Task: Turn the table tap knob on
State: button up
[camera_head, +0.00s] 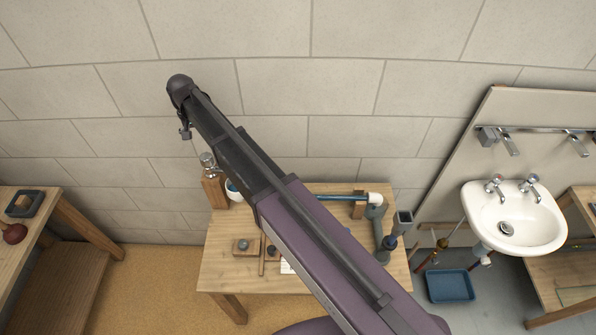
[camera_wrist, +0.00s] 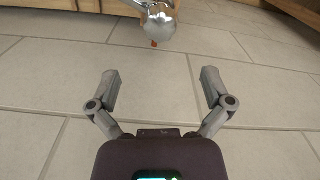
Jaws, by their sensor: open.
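The table tap (camera_head: 207,162) is a small chrome tap on an upright wooden block at the back left of the wooden table. In the wrist view a rounded chrome part (camera_wrist: 161,28), which looks like this tap, shows at the top centre with a small orange-red piece below it. In the head view my gripper (camera_head: 185,132) is small and dark, up and left of the tap.
The wooden table (camera_head: 222,268) carries a blue pipe (camera_head: 335,197), grey fittings and a small block, partly hidden by my arm. A blue-and-white cup stands by the tap. The block wall is close behind. A white sink (camera_head: 540,225) and blue tray (camera_head: 450,286) are at right.

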jog(key=s+d+f+b, duration=0.2)
jog(key=d+f+b, duration=0.2)
jog(key=d, duration=0.6)
jog(key=s+d+f+b, duration=0.3)
jog(key=d+f+b, duration=0.2)
jog(key=d, duration=0.6)
jog(key=s+d+f+m+b, duration=0.1)
jog(key=d+f+b, duration=0.4)
jog(key=d, duration=0.5)
jog(key=shift+s+d+b, duration=0.2)
jog(key=shift+s+b, duration=0.15)
jog(key=shift+s, duration=0.5)
jog(key=s+d, duration=0.9)
jog(key=d, duration=0.3)
